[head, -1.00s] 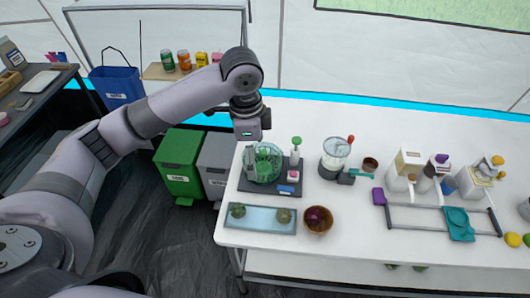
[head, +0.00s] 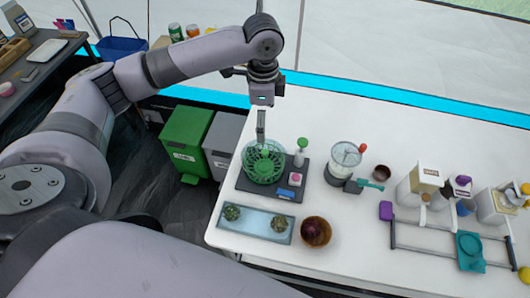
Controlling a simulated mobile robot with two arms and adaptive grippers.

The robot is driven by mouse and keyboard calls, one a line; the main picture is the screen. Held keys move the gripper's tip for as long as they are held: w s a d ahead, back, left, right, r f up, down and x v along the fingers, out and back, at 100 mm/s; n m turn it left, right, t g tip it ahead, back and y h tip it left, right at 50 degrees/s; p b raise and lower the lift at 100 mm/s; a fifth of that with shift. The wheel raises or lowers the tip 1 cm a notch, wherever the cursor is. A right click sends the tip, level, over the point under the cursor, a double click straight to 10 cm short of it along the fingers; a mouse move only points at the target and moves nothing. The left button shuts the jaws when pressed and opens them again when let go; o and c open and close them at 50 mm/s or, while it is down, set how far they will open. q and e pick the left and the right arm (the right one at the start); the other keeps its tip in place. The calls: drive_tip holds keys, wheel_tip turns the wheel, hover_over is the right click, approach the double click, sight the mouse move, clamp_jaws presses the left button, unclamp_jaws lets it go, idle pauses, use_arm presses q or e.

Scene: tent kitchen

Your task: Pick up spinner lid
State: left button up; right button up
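The salad spinner (head: 247,172) stands on a dark tray (head: 263,193) near the left end of the white table. It is a round green slatted piece with a raised green centre. I cannot tell the lid apart from the basket or bowl at this size. My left gripper (head: 262,146) points straight down over the spinner's centre, its fingertips close to the raised middle. The fingers are seen nearly edge-on, so their opening and any contact are unclear. My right gripper is not in view.
A green-topped bottle (head: 301,153) stands close right of the spinner. A light blue tray (head: 254,224) with two round green items and a brown bowl (head: 316,232) lie in front. A blender-like jar (head: 345,160) stands further right. The table's back strip is clear.

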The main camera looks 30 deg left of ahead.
sight(266, 148)
use_arm(q)
wheel_tip(266, 148, down, 4)
drive_tip(key=shift+w+r, duration=0.1)
wheel_tip(266, 148, down, 2)
drive_tip(key=shift+f+p, duration=0.15)
drive_tip(key=shift+p, duration=0.15)
drive_tip(key=shift+f, duration=0.3)
drive_tip(key=f, duration=0.1)
drive_tip(key=f+p, duration=0.1)
drive_tip(key=f, duration=0.1)
drive_tip(key=shift+w+d+f, duration=0.15)
drive_tip(key=shift+w+f, duration=0.1)
drive_tip(key=shift+f, duration=0.6)
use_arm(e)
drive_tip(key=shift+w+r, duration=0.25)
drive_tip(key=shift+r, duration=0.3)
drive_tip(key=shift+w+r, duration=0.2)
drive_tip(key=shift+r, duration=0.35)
use_arm(q)
drive_tip(key=shift+c, duration=0.6)
